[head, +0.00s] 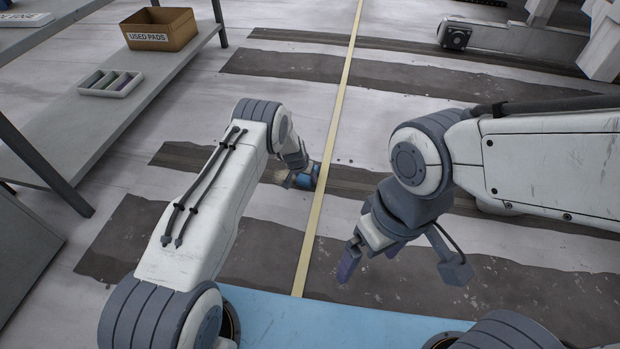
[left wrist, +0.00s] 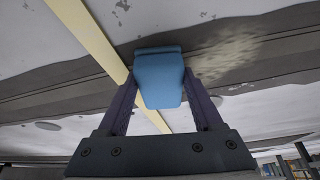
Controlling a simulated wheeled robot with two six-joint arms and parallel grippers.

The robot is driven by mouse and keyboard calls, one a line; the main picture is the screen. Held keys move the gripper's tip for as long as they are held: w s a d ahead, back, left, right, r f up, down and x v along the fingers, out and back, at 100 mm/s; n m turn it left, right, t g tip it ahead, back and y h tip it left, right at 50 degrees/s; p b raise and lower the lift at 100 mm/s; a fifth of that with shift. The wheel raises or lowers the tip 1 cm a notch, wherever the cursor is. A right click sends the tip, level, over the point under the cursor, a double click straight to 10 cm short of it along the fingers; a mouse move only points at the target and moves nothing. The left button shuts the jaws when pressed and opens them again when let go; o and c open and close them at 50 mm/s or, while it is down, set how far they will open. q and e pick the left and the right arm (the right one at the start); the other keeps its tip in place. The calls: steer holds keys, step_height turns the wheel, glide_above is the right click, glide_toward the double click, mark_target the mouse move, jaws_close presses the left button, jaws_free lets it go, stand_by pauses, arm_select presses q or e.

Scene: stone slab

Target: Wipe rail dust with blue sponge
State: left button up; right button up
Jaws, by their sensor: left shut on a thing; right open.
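The blue sponge (left wrist: 160,80) is held between the two fingers of my left gripper (left wrist: 163,100). In the head view the sponge (head: 312,176) is by the yellow strip, at the end of my left arm, with my left gripper (head: 300,178) shut on it. A pale dust patch (left wrist: 228,56) lies just right of the sponge in the left wrist view, on a dark band. In the head view a bit of pale dust (head: 279,177) shows left of the gripper. I cannot tell whether the sponge touches the surface. My right gripper (head: 368,262) is open and empty, right of the strip.
A yellow strip (head: 330,140) runs lengthwise across the dark bands. A pale machine part (head: 510,42) stands at the upper right.

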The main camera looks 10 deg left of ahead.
mark_target(293, 177)
arm_select(q)
steer(key=shift+w+a, duration=0.1)
steer(key=shift+a, duration=0.85)
steer(key=shift+a+f+b, duration=0.15)
steer(key=shift+a+b, duration=0.25)
steer(key=shift+a, duration=0.7)
steer(key=shift+a+f+b, duration=0.1)
steer(key=shift+a+b, duration=0.25)
steer(key=shift+a, duration=0.75)
steer(key=shift+w+a+r+b, duration=0.1)
steer(key=shift+a+b, duration=0.35)
steer(key=shift+a, duration=1.1)
steer(key=shift+a+r+b, duration=0.1)
steer(key=shift+a+b, duration=0.35)
steer(key=shift+a, duration=1.1)
steer(key=shift+w+f+b, duration=0.15)
steer(key=shift+w+b, duration=0.5)
steer(key=shift+w, duration=0.2)
steer(key=shift+d, duration=0.2)
steer(key=shift+d+p, duration=0.55)
steer(key=shift+d, duration=1.1)
steer(key=shift+s+d, duration=0.15)
steer(key=shift+d, duration=1.75)
steer(key=shift+s+d+p, duration=0.1)
steer(key=shift+d+p, duration=0.4)
steer(key=shift+d, duration=1.25)
steer(key=shift+d+r, duration=0.2)
steer(key=shift+d, duration=1.55)
